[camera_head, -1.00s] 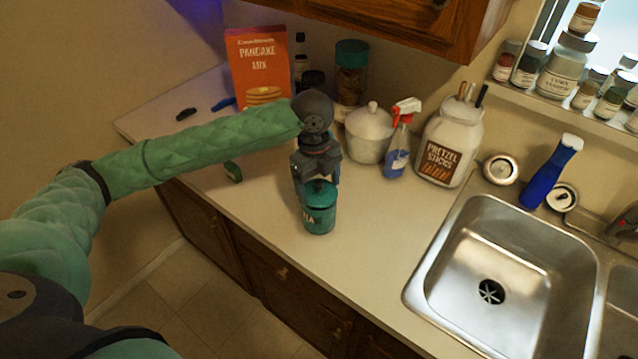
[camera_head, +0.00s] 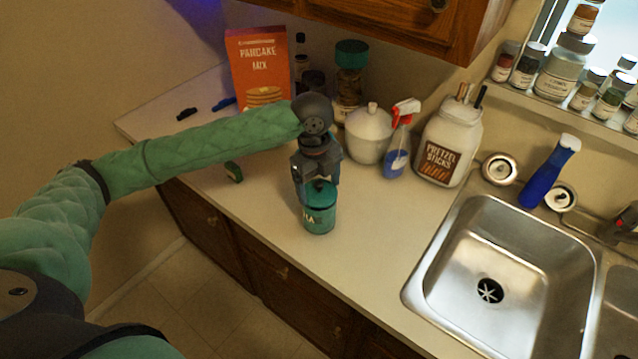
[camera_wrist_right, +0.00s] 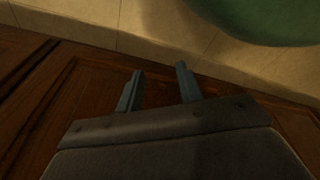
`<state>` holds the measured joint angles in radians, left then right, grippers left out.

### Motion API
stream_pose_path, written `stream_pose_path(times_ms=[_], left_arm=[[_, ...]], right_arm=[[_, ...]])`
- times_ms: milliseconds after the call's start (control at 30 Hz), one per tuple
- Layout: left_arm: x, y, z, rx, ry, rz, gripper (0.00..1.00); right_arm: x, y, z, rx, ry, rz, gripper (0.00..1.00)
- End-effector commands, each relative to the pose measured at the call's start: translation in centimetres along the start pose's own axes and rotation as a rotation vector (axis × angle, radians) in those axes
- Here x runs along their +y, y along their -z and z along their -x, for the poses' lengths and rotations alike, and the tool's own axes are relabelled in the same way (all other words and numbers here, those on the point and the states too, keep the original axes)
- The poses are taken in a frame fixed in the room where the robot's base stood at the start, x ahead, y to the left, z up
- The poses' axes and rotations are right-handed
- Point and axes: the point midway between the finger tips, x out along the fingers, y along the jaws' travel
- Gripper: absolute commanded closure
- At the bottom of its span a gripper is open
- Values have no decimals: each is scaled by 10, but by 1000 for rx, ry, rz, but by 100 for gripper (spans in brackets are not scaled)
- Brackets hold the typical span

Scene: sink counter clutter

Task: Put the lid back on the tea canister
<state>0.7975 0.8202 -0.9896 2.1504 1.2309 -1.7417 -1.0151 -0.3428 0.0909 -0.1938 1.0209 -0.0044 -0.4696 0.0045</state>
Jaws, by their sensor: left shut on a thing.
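The tea canister (camera_head: 319,219) is a teal cylinder with pale lettering, upright near the counter's front edge in the head view. Its teal lid (camera_head: 321,193) is at the canister's top, directly under my left gripper. My left gripper (camera_head: 316,188) points down and is shut on the lid. The fingers partly hide the lid, so I cannot tell whether it is fully seated. In the right wrist view, my right gripper (camera_wrist_right: 159,82) has its two fingers apart with nothing between them, in front of brown cabinet wood.
Behind the canister stand a white lidded pot (camera_head: 369,133), a spray bottle (camera_head: 397,155), a pretzel jar (camera_head: 447,145) and a pancake mix box (camera_head: 258,68). A small green object (camera_head: 233,172) lies to the left. The sink (camera_head: 490,262) is at right, with clear counter before it.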

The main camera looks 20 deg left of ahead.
Motion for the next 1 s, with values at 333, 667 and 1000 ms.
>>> stream_pose_path(times_ms=[333, 667, 1000], left_arm=[[0, 0, 0, 0, 0, 0, 42], [0, 0, -1, 0, -1, 0, 42], [0, 0, -3, 0, 0, 0, 42]], right_arm=[[0, 0, 1, 0, 0, 0, 64], [0, 1, 6, 0, 0, 0, 64], [0, 2, 7, 0, 0, 0, 64]])
